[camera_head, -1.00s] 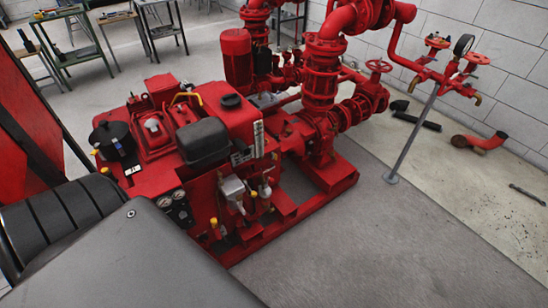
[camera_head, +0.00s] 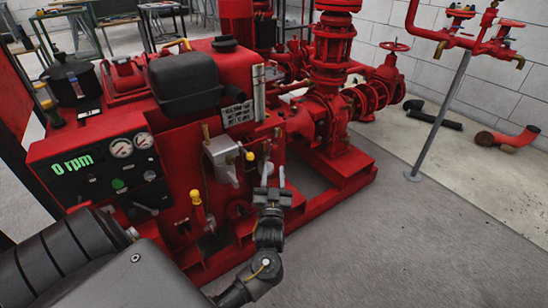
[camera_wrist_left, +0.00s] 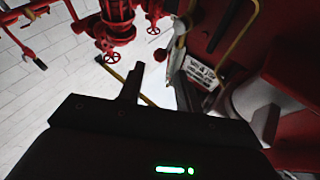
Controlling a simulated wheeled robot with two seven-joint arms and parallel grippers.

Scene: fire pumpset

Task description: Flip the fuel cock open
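The red pumpset engine (camera_head: 195,140) fills the left and middle of the head view. Its front carries a yellow-handled lever (camera_head: 197,204) low down and a grey box (camera_head: 222,158) with a yellow knob (camera_head: 250,156) beside it. I cannot tell for sure which of these small fittings is the fuel cock, or its position. My left gripper (camera_head: 273,178) points up in front of the engine, right of the grey box, its two fingers apart and nothing seen between them. In the left wrist view the fingers (camera_wrist_left: 155,80) also stand apart. My right gripper is out of view.
A control panel (camera_head: 100,168) with a green "0 rpm" readout and gauges is at the left. The black tank (camera_head: 185,82) overhangs the front. Red pipes and a valve wheel (camera_head: 390,46) stand at the right. The grey floor (camera_head: 400,250) at lower right is clear.

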